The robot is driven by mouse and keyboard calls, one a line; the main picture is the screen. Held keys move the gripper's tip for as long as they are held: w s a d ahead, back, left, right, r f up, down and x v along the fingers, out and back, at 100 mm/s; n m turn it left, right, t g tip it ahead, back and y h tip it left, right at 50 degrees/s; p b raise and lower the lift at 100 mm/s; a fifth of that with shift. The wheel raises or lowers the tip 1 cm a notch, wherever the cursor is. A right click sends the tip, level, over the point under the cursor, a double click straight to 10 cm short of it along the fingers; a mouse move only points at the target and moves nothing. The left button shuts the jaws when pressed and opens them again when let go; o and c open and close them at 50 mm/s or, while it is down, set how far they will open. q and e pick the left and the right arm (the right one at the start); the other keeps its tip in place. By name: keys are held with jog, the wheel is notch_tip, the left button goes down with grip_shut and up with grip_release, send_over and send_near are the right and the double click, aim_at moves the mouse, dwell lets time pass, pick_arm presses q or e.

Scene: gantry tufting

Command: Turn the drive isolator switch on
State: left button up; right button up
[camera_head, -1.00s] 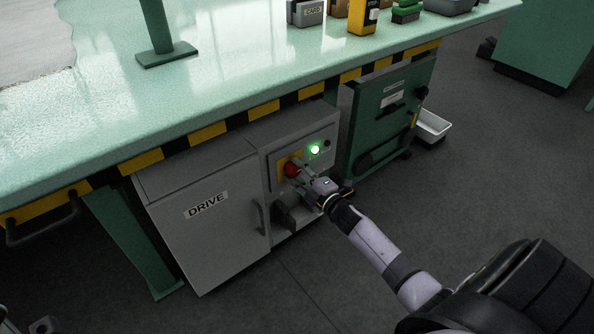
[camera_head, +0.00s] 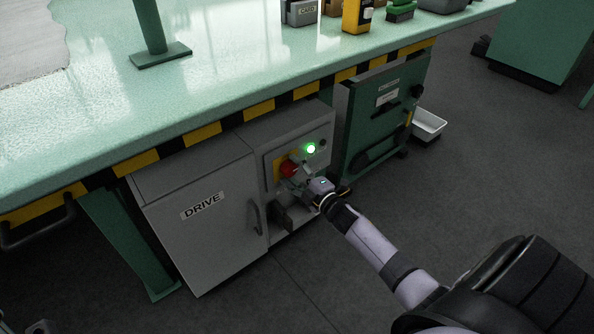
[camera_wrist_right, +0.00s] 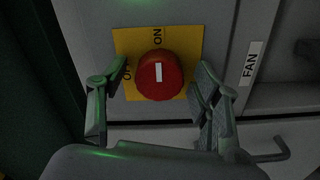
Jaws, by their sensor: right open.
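The drive isolator switch is a red round knob (camera_head: 289,169) on a yellow plate, on the front of the grey DRIVE cabinet (camera_head: 200,240). In the right wrist view the knob (camera_wrist_right: 171,88) has a white mark in line with the ON label (camera_wrist_right: 157,36). The OFF label, partly hidden, is at its left. A green lamp (camera_head: 311,149) beside the knob is lit. My right gripper (camera_head: 296,176) is open at the knob. In the right wrist view its fingers (camera_wrist_right: 160,70) stand on either side of the knob, with gaps on both sides. My left gripper is not seen.
A table (camera_head: 230,85) with a striped edge overhangs the cabinet. A cabinet door handle (camera_head: 254,217) is left of my right gripper. A green cabinet (camera_head: 380,125) stands to the right, with a white tray (camera_head: 429,123) beyond it. A FAN label (camera_wrist_right: 250,64) is near the knob.

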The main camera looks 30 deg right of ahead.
jog(key=s, duration=1.2)
jog(key=shift+d, duration=0.45)
